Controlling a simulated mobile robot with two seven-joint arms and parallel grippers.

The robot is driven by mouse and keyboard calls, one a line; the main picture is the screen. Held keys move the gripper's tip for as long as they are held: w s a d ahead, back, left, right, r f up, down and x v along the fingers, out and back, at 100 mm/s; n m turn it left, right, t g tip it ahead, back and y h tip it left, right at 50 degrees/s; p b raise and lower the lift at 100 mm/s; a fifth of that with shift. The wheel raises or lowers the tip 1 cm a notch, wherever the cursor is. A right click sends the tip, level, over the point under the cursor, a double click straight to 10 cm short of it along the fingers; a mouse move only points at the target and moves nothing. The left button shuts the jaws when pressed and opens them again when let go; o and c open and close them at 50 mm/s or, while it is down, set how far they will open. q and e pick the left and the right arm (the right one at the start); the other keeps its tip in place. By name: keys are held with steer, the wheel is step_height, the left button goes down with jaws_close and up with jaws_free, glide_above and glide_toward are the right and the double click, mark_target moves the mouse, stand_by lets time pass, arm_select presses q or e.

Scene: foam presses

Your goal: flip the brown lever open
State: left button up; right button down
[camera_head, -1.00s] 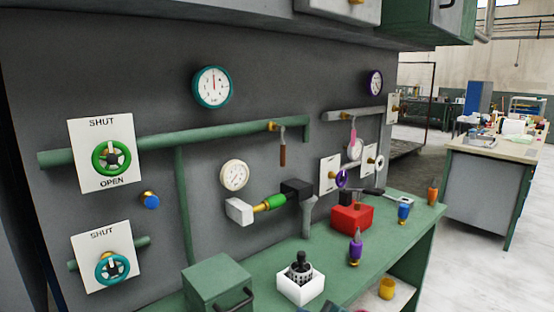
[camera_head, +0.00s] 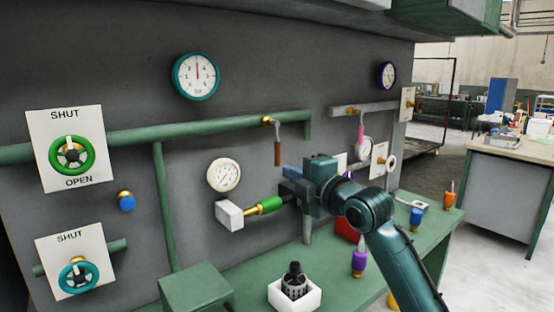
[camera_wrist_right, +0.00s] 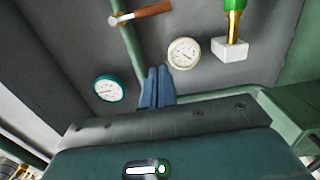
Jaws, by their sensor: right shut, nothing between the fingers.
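The brown lever (camera_head: 278,152) hangs down from a brass fitting on the upper green pipe in the head view. In the right wrist view the brown lever (camera_wrist_right: 154,10) shows at the top, beyond the fingers. My right gripper (camera_head: 290,172) is in front of the panel, just below and to the right of the lever's lower end. Its blue fingers (camera_wrist_right: 156,86) are together with nothing between them. I cannot tell the exact gap to the lever, but in the wrist view they look apart. My left gripper is not in view.
A pink lever (camera_head: 361,136) hangs on a grey pipe to the right. A white gauge (camera_head: 224,175) and a green-handled fitting (camera_head: 269,205) are near my gripper. The green bench (camera_head: 240,292) below holds a white box (camera_head: 294,296) and a purple-handled tool (camera_head: 359,260).

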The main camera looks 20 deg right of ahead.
mark_target(278, 159)
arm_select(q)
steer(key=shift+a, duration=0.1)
arm_select(e)
steer(key=w+p, duration=0.1)
steer(key=w, duration=0.3)
steer(key=w+p, duration=0.1)
steer(key=w, duration=0.2)
steer(key=w+p, duration=0.1)
steer(key=w, duration=0.3)
steer(key=shift+w+d+p, duration=0.25)
steer(key=shift+w+p, duration=0.05)
steer(key=shift+p, duration=0.1)
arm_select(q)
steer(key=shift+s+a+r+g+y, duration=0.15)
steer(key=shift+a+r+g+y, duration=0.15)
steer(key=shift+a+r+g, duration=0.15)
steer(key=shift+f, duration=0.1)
arm_select(e)
steer(key=shift+f, duration=0.1)
